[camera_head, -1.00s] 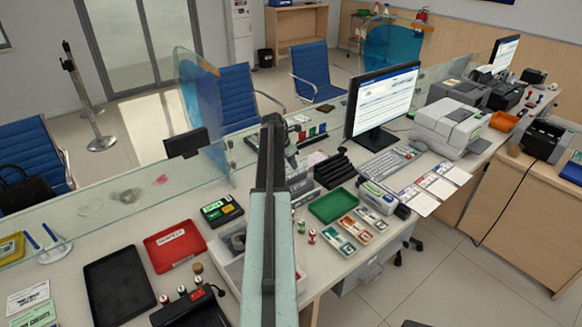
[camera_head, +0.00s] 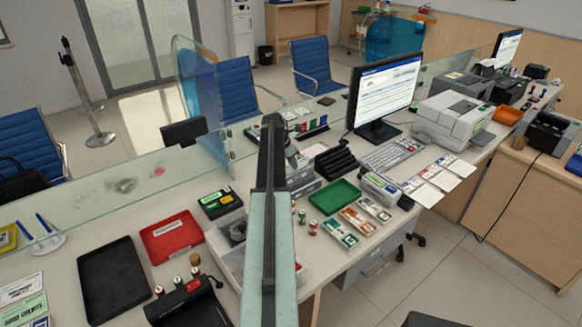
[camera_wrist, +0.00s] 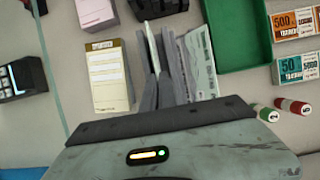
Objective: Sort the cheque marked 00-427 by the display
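My gripper (camera_wrist: 160,72) points down over the counter in the wrist view, its two grey fingers close together. A thin pale strip shows between them, but I cannot tell whether they grip it. A pale green printed slip (camera_wrist: 203,62), cheque-like, lies just right of the fingers and is partly covered by them. A cream form pad (camera_wrist: 111,75) lies to the left. I cannot read 00-427 on any paper. The display (camera_head: 388,95) stands lit on the counter in the head view, its text too small to read. My arm hides the gripper there.
A green tray (camera_head: 334,196) also shows in the wrist view (camera_wrist: 240,30). Banknote bundles (camera_head: 358,221) lie beside it. A red labelled tray (camera_head: 172,238) and an empty black tray (camera_head: 112,280) are at left. Small red-and-green cylinders (camera_wrist: 280,105) stand near the gripper. A glass screen (camera_head: 110,195) runs behind.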

